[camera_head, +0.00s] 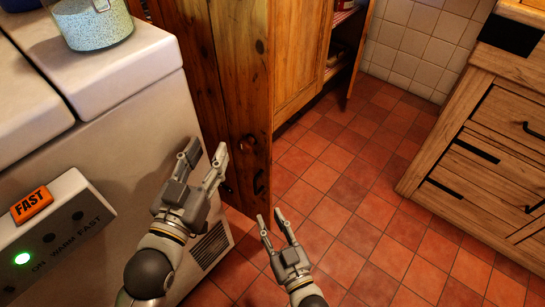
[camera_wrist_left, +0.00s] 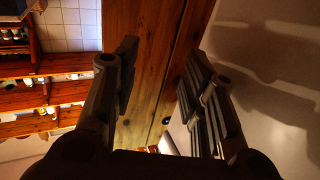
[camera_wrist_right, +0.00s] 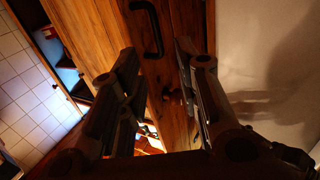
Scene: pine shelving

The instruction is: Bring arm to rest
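My left gripper (camera_head: 206,160) is in the middle left of the head view, in front of the white appliance and close to the wooden cabinet. Its fingers are spread with nothing between them; the left wrist view shows the open fingers (camera_wrist_left: 160,85) too. My right gripper (camera_head: 278,218) is lower and further right, over the red tiled floor. Its fingers are apart and empty, and the right wrist view shows the gap between the fingers (camera_wrist_right: 158,80). Neither gripper visibly touches anything.
A white appliance (camera_head: 130,140) with an orange FAST switch (camera_head: 32,205) fills the left. A glass jar (camera_head: 90,22) stands on it. A wooden cabinet (camera_head: 228,75) with an open door is ahead. Wooden drawers (camera_head: 490,140) stand at right. The tiled floor (camera_head: 360,200) between is clear.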

